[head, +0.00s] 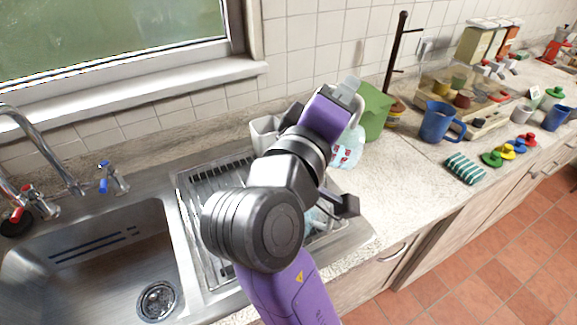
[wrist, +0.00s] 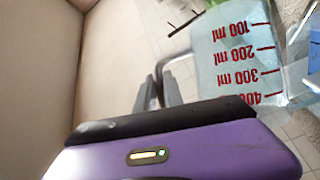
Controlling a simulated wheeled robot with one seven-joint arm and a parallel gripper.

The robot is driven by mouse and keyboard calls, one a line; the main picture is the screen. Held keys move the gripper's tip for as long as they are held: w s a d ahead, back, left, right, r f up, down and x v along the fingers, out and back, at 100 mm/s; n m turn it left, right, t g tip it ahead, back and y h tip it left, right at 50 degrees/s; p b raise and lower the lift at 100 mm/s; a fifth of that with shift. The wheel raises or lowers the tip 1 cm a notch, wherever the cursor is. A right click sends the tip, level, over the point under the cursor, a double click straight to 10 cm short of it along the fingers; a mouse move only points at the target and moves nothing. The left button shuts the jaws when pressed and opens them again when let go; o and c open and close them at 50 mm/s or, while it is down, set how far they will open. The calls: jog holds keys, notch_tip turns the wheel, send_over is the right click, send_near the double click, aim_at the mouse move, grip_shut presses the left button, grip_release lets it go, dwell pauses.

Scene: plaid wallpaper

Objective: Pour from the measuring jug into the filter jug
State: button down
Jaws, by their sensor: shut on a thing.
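The measuring jug (wrist: 235,58) is clear with red millilitre marks, which appear upside down in the wrist view. In the head view its clear body with red marks (head: 350,150) shows just beyond my arm, above the right side of the drainer. In the head view my arm hides much of the jug. A pale jug-like vessel (head: 264,132), perhaps the filter jug, stands behind the arm by the wall, partly hidden. I cannot see inside either vessel.
The steel sink (head: 90,245) and ribbed drainer (head: 195,215) lie left. A green container (head: 376,112), blue jug (head: 437,122) and striped cloth (head: 465,168) stand or lie right. A tap (head: 45,150) rises at far left. The right front counter has free room.

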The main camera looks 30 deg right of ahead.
aim_at(361, 131)
jog(key=shift+w+a+r+n+t+p, duration=0.3)
jog(key=shift+a+r+n+p, duration=0.2)
jog(key=shift+n+p, duration=0.3)
dwell(0.4)
jog(key=shift+f, duration=0.15)
jog(key=d+m, duration=0.1)
jog(key=s+d+m+b, duration=0.1)
jog(key=m, duration=0.1)
jog(key=s+d+f+m+g+y, duration=0.1)
jog(key=shift+d+b, duration=0.3)
jog(key=shift+d, duration=0.05)
jog(key=shift+s+d+f+m, duration=0.1)
jog(key=shift+s+d+m, duration=0.15)
jog(key=shift+m, duration=0.25)
jog(key=shift+w+a+f, duration=0.1)
jog(key=s+d+f+m+y+p, duration=0.4)
jog(key=d+f+m+y+p, duration=0.1)
jog(key=d+f+m+p, duration=0.2)
jog(key=shift+s+d+f+m+p, duration=0.25)
jog(key=shift+d+f+m+p, duration=0.25)
jog(key=shift+p, duration=0.75)
